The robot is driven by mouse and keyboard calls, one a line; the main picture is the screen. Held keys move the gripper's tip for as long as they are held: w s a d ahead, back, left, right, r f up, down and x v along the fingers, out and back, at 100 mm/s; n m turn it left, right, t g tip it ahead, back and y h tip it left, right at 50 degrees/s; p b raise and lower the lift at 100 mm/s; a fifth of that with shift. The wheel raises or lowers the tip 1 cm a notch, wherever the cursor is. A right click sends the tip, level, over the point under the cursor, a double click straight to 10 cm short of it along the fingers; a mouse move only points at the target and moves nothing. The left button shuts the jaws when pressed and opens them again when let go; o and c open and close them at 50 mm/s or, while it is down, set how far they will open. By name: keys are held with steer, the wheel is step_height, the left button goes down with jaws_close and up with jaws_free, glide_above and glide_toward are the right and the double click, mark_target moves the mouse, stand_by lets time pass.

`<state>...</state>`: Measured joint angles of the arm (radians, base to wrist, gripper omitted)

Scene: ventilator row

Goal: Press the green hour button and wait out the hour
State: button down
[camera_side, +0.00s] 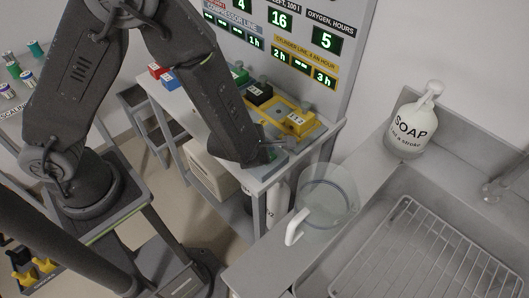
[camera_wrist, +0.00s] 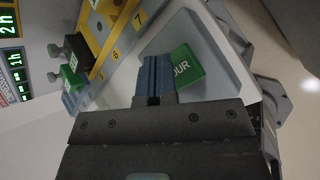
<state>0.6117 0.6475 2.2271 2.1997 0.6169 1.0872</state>
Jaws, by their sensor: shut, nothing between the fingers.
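The green hour button (camera_wrist: 188,66) shows in the wrist view on a pale grey housing, with "OUR" readable and its left part hidden behind my fingers. My gripper (camera_wrist: 154,76) is shut and empty, with its blue fingers together over the button's left side. I cannot tell whether the tips touch it. In the side view my gripper (camera_side: 266,150) is low at the front right corner of the bench, and my wrist hides most of the button. The display panel (camera_side: 280,38) behind reads 4, 16 and 5 on top, with 1h, 2h and 3h below.
A clear jug (camera_side: 325,205), a soap bottle (camera_side: 411,125) and a sink with a wire rack (camera_side: 420,255) are at the right.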

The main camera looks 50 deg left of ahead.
steer(key=shift+f, duration=0.4)
stand_by(0.5)
steer(key=shift+r, duration=0.8)
steer(key=shift+r, duration=2.55)
